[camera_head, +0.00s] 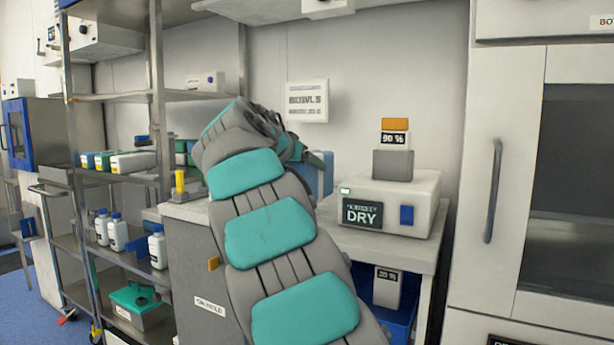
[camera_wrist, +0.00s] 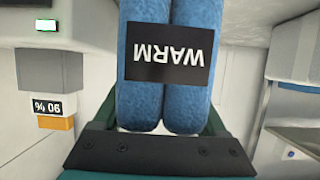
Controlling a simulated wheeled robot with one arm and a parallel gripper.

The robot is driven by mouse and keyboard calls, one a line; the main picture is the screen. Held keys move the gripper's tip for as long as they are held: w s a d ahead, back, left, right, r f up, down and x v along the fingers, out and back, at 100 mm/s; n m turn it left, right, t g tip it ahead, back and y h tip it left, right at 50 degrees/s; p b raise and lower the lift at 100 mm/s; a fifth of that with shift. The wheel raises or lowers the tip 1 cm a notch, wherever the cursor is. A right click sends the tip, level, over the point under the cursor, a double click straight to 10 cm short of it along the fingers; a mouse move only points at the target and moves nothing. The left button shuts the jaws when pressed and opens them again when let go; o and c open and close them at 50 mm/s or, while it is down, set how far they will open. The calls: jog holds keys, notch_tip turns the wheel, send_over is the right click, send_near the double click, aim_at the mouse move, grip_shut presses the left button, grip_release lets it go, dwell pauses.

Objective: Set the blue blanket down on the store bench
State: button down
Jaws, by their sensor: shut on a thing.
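The blue blanket (camera_wrist: 168,105) fills the middle of the wrist view as two soft rolls side by side, with a black label reading WARM that appears upside down. My gripper (camera_wrist: 162,125) is shut on it, with a green finger along each side. In the head view a blue patch of the blanket (camera_head: 321,176) shows past the end of my arm, above the light bench (camera_head: 408,256). My gripper (camera_head: 296,150) is mostly hidden there behind my arm. I cannot tell whether the blanket touches the bench.
A white box marked DRY (camera_head: 420,188) stands on the bench right of the blanket, with a grey block and a 90 % sign (camera_head: 395,138) on top. A blue bin (camera_head: 398,318) sits below. Shelves (camera_head: 112,175) with bottles stand left. A tall cabinet (camera_head: 507,165) stands right.

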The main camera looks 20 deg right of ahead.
aim_at(290, 170)
jog(key=shift+w+d+f, duration=0.1)
jog(key=shift+w+d, duration=0.15)
jog(key=shift+w, duration=0.05)
jog(key=shift+f, duration=1.7)
jog(key=shift+f, duration=0.2)
grip_release()
jog(key=shift+r, duration=0.2)
jog(key=b+v, duration=0.1)
jog(key=v, duration=1.1)
